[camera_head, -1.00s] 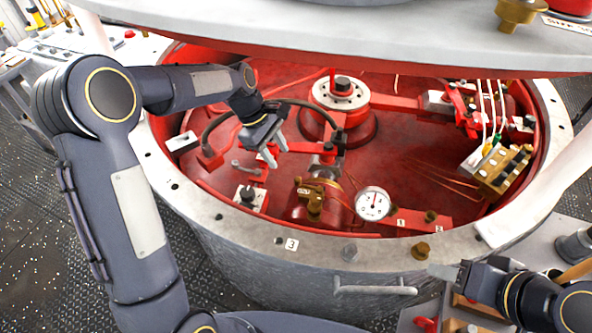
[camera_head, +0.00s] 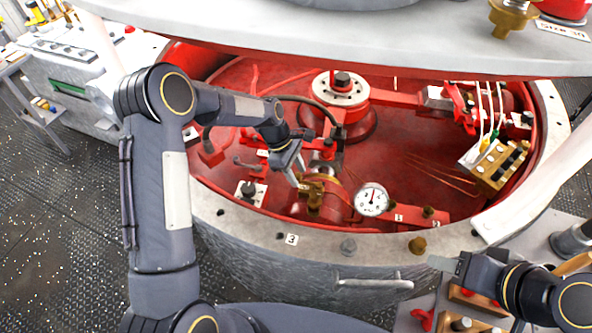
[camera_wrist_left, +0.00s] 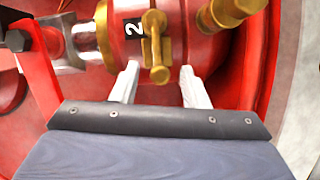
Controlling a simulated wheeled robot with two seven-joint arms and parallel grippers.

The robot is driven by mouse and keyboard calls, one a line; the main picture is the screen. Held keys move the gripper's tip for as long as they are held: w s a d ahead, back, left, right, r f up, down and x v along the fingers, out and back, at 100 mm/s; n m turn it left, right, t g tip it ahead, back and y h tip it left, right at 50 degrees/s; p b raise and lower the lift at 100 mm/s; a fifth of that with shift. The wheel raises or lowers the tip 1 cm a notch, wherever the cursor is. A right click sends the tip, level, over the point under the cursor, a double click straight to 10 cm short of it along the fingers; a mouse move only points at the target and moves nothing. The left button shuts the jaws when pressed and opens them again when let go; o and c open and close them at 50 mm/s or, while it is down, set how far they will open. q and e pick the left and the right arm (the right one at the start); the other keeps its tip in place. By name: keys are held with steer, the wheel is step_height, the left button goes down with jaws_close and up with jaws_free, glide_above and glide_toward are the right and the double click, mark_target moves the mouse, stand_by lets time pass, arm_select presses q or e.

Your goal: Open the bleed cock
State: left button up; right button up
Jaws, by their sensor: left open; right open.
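A brass cock (camera_head: 313,197) sits on a red cylindrical body inside the red-lined round vessel. In the left wrist view a brass handle (camera_wrist_left: 155,46) stands beside a black "2" label. My left gripper (camera_head: 299,178) reaches into the vessel just left of the brass cock. Its two pale fingers are open (camera_wrist_left: 160,82), with the handle's lower end lying between and just beyond the tips; contact cannot be made out. Another brass fitting (camera_wrist_left: 230,10) is at the upper right there. My right gripper (camera_head: 441,263) is at the lower right, outside the vessel, empty.
A white dial gauge (camera_head: 372,199) stands right of the cock. The pale bolted rim (camera_head: 250,226) surrounds the vessel, and a raised lid (camera_head: 400,45) overhangs it. A brass block (camera_head: 497,166) with cables is at the right. The red floor in the middle is open.

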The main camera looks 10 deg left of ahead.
arm_select(q)
steer(key=shift+c, duration=0.4)
jaws_close()
steer(key=shift+w+d+m+g+y+b, duration=0.35)
steer(key=shift+w+m, duration=0.3)
steer(key=shift+m, duration=0.5)
steer(key=shift+w+d+m+g+y+b, duration=0.15)
steer(key=shift+w+m+g, duration=0.4)
steer(key=shift+m, duration=0.65)
steer(key=shift+w+d+m+g+y+b, duration=0.25)
steer(key=shift+w+m, duration=0.5)
steer(key=shift+m, duration=0.4)
steer(key=shift+o, duration=0.4)
jaws_free()
